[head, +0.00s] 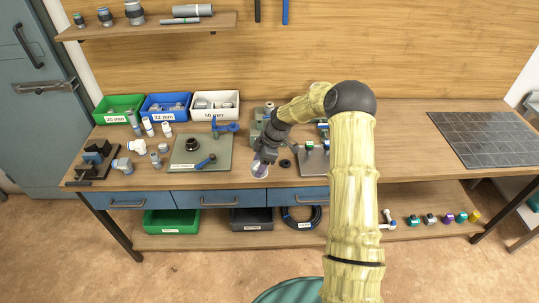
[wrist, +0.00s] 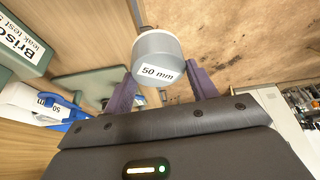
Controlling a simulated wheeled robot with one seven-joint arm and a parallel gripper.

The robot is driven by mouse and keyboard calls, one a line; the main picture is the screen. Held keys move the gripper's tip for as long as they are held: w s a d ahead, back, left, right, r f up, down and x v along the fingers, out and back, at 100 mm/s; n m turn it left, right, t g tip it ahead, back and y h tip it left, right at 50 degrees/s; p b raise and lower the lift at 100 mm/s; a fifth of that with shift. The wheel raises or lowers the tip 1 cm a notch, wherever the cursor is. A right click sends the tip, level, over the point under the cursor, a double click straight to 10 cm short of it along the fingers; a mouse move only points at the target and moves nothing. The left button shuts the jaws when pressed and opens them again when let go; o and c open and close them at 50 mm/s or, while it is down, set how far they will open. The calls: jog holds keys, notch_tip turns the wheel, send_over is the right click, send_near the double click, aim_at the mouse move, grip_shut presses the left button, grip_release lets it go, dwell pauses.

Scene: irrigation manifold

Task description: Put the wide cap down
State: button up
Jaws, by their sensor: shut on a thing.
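The wide cap is a short grey cylinder with a pale rim and a "50 mm" label; it shows in the wrist view (wrist: 157,54) between two purple fingers. My gripper (wrist: 161,82) is shut on it. In the head view my gripper (head: 262,162) points down at the front edge of the workbench (head: 230,180), right of the green-grey board. The cap (head: 259,170) shows there only as a small pale shape at the fingers, partly hidden by them. I cannot tell how far it is above the bench top.
A green-grey board (head: 220,160) with blue-handled parts lies to the left. A small dark ring (head: 285,163) lies just right of my gripper. Green (head: 119,107), blue (head: 164,104) and white (head: 214,104) bins stand behind. The bench is clear left of the dark grid mat (head: 487,137).

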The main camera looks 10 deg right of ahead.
jog(key=s+a+f+m+t, duration=0.2)
jog(key=s+a+f+m, duration=0.1)
jog(key=a+f+m, duration=0.15)
jog(key=s+d+f+m+t+h, duration=0.1)
jog(key=s+d+f+m+h, duration=0.3)
jog(key=s+m, duration=0.7)
notch_tip(320, 180, down, 3)
jog(key=shift+s+d+r+m+t+b, duration=0.1)
jog(key=shift+s+d+m+t+b, duration=0.3)
jog(key=shift+d, duration=0.7)
jog(key=shift+w, duration=0.3)
